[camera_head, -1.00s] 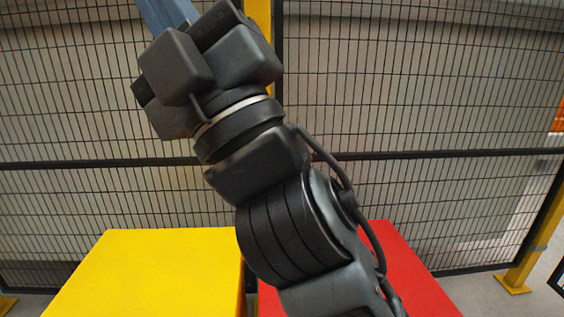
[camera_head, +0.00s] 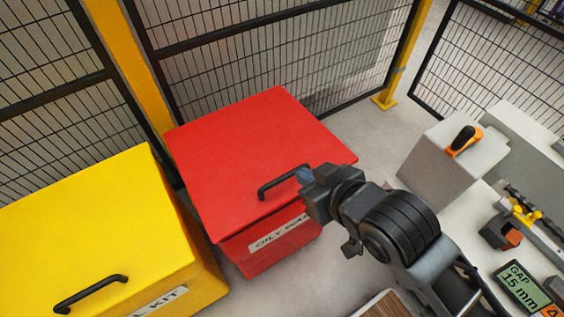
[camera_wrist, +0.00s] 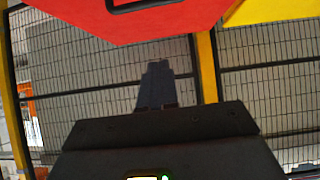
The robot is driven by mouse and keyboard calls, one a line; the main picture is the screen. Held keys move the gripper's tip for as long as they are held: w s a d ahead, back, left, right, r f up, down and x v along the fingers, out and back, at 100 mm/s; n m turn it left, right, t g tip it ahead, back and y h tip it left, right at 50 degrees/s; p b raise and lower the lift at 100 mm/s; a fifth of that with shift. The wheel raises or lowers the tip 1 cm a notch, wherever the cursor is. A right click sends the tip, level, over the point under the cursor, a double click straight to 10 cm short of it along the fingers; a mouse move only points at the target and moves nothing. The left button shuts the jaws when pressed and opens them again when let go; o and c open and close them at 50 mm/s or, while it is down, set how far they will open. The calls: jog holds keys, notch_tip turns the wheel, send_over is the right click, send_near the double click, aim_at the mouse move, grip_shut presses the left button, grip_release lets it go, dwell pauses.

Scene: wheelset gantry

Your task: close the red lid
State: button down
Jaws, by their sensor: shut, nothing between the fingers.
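The red lid (camera_head: 255,145) lies across the top of the red bin (camera_head: 280,250), which bears a partly hidden label. It looks flat or nearly so; I cannot tell whether a small gap is left under it. Its black handle (camera_head: 275,183) is near the front edge. My gripper (camera_head: 303,177) is shut and empty, with its tip by the right end of the handle; I cannot tell whether they touch. In the wrist view, my gripper (camera_wrist: 158,68) points towards the fence, with the red lid (camera_wrist: 120,25) and part of its handle (camera_wrist: 145,4) at the top.
A yellow bin (camera_head: 90,230) with a black handle stands left of the red one. A mesh fence (camera_head: 270,50) with yellow posts runs behind. A grey bench (camera_head: 450,210) with a box, tools and a gap display is at the right. Floor shows between the bin and bench.

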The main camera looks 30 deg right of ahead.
send_over(286, 192)
jog(key=f, duration=0.9)
jog(key=shift+s, duration=0.2)
jog(key=shift+w+f, duration=0.15)
jog(key=shift+f, duration=0.65)
